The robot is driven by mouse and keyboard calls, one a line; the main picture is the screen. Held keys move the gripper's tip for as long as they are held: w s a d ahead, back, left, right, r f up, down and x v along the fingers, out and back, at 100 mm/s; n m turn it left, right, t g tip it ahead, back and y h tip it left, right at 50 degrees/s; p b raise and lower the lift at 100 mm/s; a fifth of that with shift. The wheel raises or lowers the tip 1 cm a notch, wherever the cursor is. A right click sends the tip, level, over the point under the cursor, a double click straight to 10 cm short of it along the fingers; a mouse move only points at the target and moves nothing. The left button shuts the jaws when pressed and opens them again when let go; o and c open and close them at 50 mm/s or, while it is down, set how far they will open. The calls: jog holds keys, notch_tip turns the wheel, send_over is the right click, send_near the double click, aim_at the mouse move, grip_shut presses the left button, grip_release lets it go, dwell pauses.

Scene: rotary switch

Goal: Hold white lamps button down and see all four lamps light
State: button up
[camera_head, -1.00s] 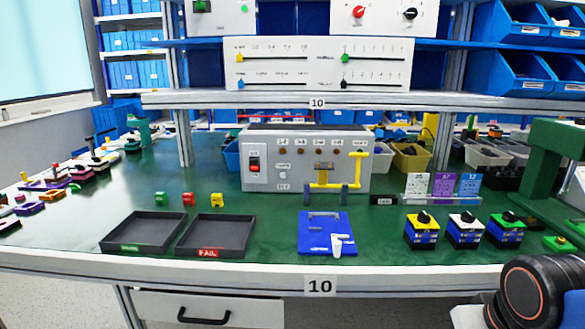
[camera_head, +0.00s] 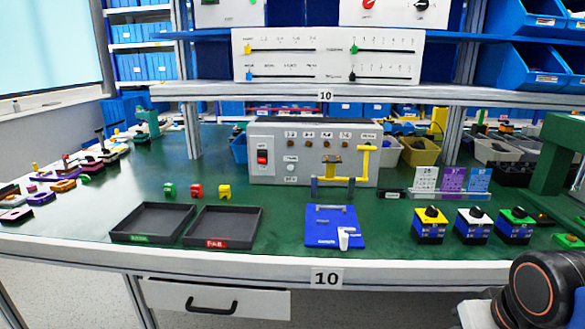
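The grey test box (camera_head: 277,180) stands upright at the middle of the green bench. Its front has a red rocker switch (camera_head: 262,157) at the left and a round white button (camera_head: 291,167) beside it. A row of small brown, unlit-looking lamps (camera_head: 309,144) runs along the top of the panel. A yellow clamp (camera_head: 350,170) stands in front of the panel's right part. Nothing touches the white button. My gripper is not in view; only a dark part of my arm shows at the lower right.
Two dark trays, the left one (camera_head: 121,237) and the PASS/FAIL-style right one (camera_head: 252,237), lie at front left. A blue fixture plate (camera_head: 310,238) lies in front of the box. Three rotary switches, yellow (camera_head: 430,226), white (camera_head: 474,226) and green (camera_head: 516,226), stand at right. A shelf (camera_head: 300,95) overhangs the bench.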

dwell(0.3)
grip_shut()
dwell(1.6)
